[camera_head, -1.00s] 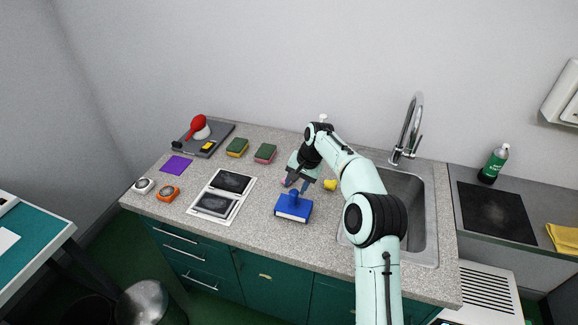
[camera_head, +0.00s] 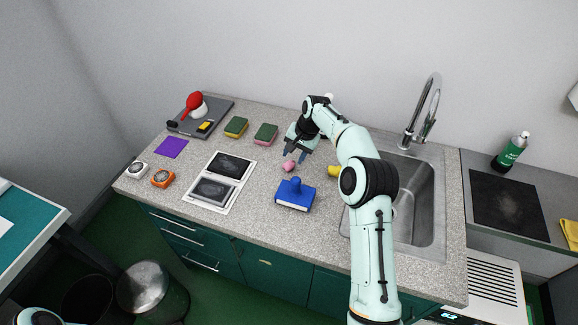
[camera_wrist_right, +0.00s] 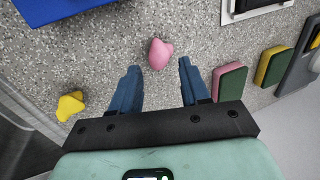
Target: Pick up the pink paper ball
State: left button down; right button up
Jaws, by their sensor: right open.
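The pink paper ball (camera_head: 289,166) lies on the speckled grey countertop, just behind the blue block-shaped tool. It also shows in the right wrist view (camera_wrist_right: 160,54), a little beyond the fingertips and between their lines. My right gripper (camera_head: 294,156) is open and empty above the counter, just behind the ball. In the right wrist view its two blue fingers (camera_wrist_right: 159,65) are spread apart, and the ball is not between them. Part of my left arm shows at the bottom left corner of the head view; its gripper is not seen.
The blue tool (camera_head: 295,196) stands in front of the ball. A yellow crumpled piece (camera_head: 334,171) lies to the right, near the sink (camera_head: 413,215). Two sponges (camera_head: 265,134) (camera_head: 236,127) lie to the left at the back. A white-framed panel (camera_head: 221,181) lies left.

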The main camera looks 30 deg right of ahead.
aim_at(291, 162)
jog(key=x, duration=0.5)
jog(key=shift+w+d+f, duration=0.1)
jog(key=shift+w+f, duration=0.15)
jog(key=shift+f, duration=0.05)
jog(key=c, duration=0.7)
